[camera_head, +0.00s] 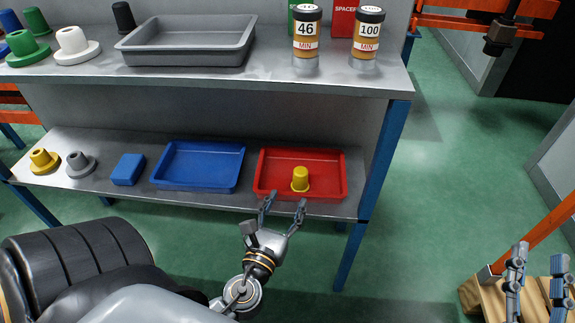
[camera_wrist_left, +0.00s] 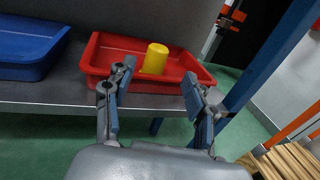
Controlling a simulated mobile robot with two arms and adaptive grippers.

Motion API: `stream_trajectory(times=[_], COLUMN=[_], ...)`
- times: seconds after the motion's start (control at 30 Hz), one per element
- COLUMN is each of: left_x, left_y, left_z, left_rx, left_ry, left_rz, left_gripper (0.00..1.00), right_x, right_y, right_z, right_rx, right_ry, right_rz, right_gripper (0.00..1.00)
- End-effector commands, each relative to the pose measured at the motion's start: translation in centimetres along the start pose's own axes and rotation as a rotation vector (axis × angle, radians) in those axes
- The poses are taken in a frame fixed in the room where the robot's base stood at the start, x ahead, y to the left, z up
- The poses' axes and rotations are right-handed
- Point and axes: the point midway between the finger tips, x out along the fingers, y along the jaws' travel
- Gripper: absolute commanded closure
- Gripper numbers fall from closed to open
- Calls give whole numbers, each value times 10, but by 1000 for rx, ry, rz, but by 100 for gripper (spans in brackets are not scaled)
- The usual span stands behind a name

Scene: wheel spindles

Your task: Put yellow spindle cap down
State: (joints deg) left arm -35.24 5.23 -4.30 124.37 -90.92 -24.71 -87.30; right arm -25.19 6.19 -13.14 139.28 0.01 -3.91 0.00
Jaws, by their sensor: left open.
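The yellow spindle cap (camera_head: 300,179) stands upright in the red tray (camera_head: 334,167) on the lower shelf. In the left wrist view the cap (camera_wrist_left: 155,58) stands in the red tray (camera_wrist_left: 98,49), beyond my fingers. My left gripper (camera_head: 284,206) is open and empty at the front edge of the red tray, its fingers apart and pointing at the cap without touching it. It also shows in the left wrist view (camera_wrist_left: 158,82). My right gripper (camera_head: 535,268) is at the lower right of the head view, its fingers apart and nothing between them.
A blue tray (camera_head: 202,168) and a blue block (camera_head: 128,169) lie left of the red tray. A grey spindle (camera_head: 80,164) and a yellow spindle (camera_head: 43,160) stand further left. A blue post (camera_head: 382,150) stands close at right.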

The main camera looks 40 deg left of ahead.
Motion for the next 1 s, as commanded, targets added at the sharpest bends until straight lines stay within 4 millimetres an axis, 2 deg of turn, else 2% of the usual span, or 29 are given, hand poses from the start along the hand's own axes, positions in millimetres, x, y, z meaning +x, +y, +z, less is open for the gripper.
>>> stream_trajectory(times=[0.17, 0.27, 0.37, 0.47, 0.5, 0.57, 0.7, 0.8, 0.9, 0.97, 1.0], left_x=[-4, -1, 2, 4, 3, 1, -10, -18, -26, -29, -30], left_y=[-1, -10, -30, -61, -74, -93, -128, -142, -149, -151, -152], left_z=[1, 4, 12, 30, 40, 58, 107, 139, 164, 173, 177], left_rx=[-21, -175, -520, -1007, -1214, -1523, -2200, -2586, -2856, -2961, 2942], left_ry=[1, 14, 53, 122, 158, 224, 426, 596, 750, 820, -836], left_rz=[-3, -28, -84, -172, -212, -271, -408, -483, -531, -546, 540], left_gripper=[44, 44, 44, 44, 44, 44, 44, 44, 44, 44, 44], right_x=[0, 0, 0, 0, 0, 0, 0, 0, 0, 0, 0], right_y=[-1, -1, -1, 0, 0, 0, 0, 0, 0, 0, 0], right_z=[-4, -4, -4, -4, -4, -4, -4, -4, -4, -4, -4], right_rx=[1, 1, 1, 1, 1, 1, 1, 1, 1, 1, 1], right_ry=[22, 22, 21, 21, 21, 21, 21, 21, 21, 20, 20], right_rz=[-1, -1, -1, -1, -1, -1, -1, -1, 0, 0, 0], right_gripper=[60, 60, 60, 60, 60, 60, 60, 60, 60, 60, 60])
